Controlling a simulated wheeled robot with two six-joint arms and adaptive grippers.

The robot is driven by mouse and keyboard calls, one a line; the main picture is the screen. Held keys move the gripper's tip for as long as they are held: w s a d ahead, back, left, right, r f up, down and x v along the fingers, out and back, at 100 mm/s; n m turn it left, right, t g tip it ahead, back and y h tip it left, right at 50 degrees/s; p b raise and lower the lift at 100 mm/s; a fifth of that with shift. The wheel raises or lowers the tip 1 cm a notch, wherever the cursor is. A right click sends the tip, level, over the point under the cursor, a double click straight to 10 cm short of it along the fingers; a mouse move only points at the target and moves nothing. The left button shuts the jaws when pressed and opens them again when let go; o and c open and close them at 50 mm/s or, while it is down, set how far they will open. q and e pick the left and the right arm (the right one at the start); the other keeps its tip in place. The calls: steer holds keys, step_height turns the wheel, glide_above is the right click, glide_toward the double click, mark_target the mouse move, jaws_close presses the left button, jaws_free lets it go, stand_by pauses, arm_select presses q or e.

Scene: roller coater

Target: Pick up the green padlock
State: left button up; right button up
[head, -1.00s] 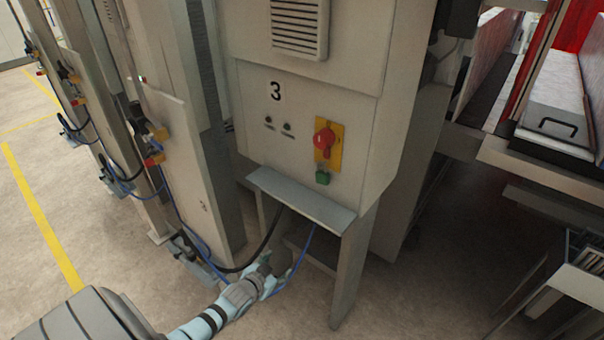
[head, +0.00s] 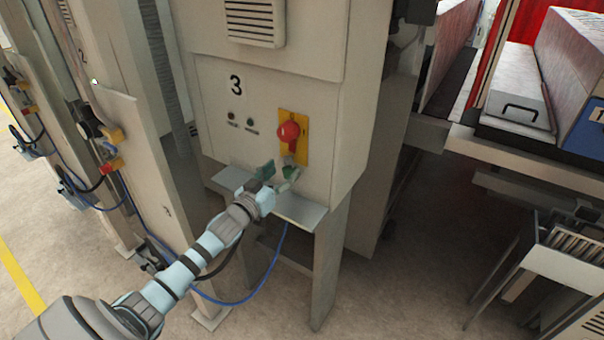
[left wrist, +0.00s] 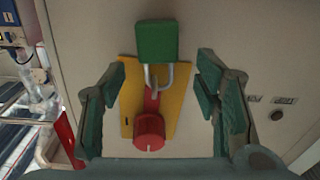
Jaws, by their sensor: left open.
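The green padlock (left wrist: 157,42) hangs by its grey shackle from the red part of the switch, in front of the yellow plate (left wrist: 175,112). The left wrist view shows it upside down, with the round red knob (left wrist: 149,132) below it. In the head view the padlock (head: 289,160) is small and partly hidden by my gripper. My left gripper (head: 278,172) is open at the switch. In the left wrist view its fingers (left wrist: 162,62) stand on either side of the shackle, apart from it, with the padlock body near the fingertip level. My right gripper is not in view.
The switch sits on a beige cabinet (head: 330,110) marked 3. A grey ledge (head: 300,212) juts out below it, under my left gripper. Black and blue cables (head: 250,298) hang beneath. More panels stand to the left. A rack (head: 560,255) stands at the right.

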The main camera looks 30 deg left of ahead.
mark_target(288, 170)
arm_select(q)
steer(key=w, duration=0.2)
steer(key=shift+w+f, duration=0.3)
steer(key=shift+f, duration=0.1)
steer(key=shift+c, duration=1.4)
steer(key=shift+s+r, duration=0.1)
steer(key=shift+s, duration=0.05)
steer(key=shift+c, duration=1.4)
steer(key=shift+s+r, duration=0.2)
steer(key=shift+s, duration=0.1)
steer(key=c, duration=0.7)
jaws_close()
steer(key=shift+w+f, duration=0.1)
steer(key=shift+w, duration=0.1)
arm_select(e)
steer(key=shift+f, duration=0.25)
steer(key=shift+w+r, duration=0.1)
